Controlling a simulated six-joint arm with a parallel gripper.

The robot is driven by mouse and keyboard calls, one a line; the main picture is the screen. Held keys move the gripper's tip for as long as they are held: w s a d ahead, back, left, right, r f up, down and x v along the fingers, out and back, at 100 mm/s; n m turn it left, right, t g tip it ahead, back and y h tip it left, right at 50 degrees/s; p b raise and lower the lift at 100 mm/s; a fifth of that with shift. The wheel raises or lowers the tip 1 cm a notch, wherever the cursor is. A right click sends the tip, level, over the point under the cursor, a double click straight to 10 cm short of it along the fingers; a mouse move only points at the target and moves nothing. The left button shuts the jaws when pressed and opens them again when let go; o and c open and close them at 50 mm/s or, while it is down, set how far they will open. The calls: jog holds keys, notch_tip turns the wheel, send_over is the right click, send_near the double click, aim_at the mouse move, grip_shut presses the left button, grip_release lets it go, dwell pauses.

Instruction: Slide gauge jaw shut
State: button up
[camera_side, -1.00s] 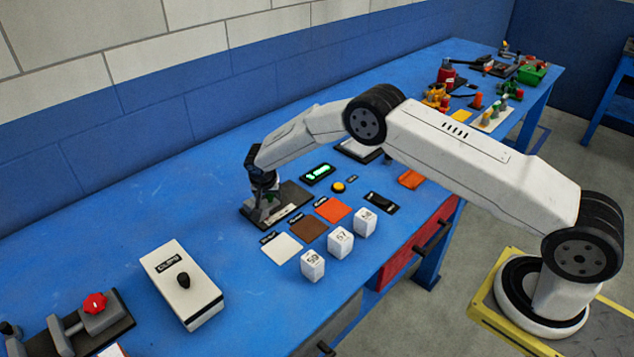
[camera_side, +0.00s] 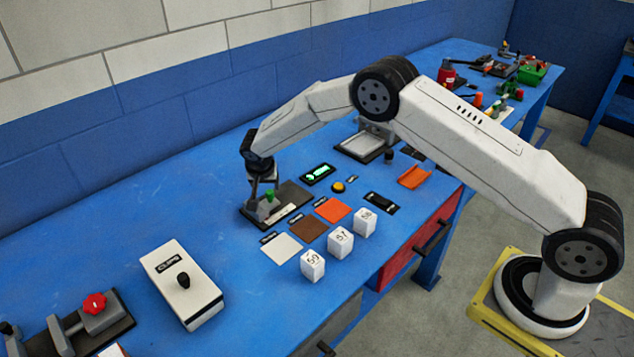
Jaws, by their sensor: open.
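A green-lit display (camera_side: 318,174) stands just behind the gauge.
White, brown and orange-red squares lie in front of the gauge, with three numbered white blocks (camera_side: 340,242) nearer the edge. A yellow button (camera_side: 338,187) is to the right. A white box with a black knob (camera_side: 182,284) stands front left.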

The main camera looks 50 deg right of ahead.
jog(key=shift+v, duration=1.2)
jog(key=s+d+r+n+y, duration=0.1)
jog(key=s+r+n, duration=0.2)
jog(key=s, duration=0.8)
jog(key=s+d+r+n+y, duration=0.1)
jog(key=s+r+n, duration=0.2)
jog(key=s, duration=0.8)
jog(key=s+d+r+n+y, duration=0.1)
jog(key=s+d+r+n, duration=0.1)
jog(key=s, duration=0.9)
notch_tip(320, 180, up, 2)
jog(key=shift+s+r+n+g, duration=0.15)
jog(key=shift+r+n+g, duration=0.15)
jog(key=shift+n, duration=0.2)
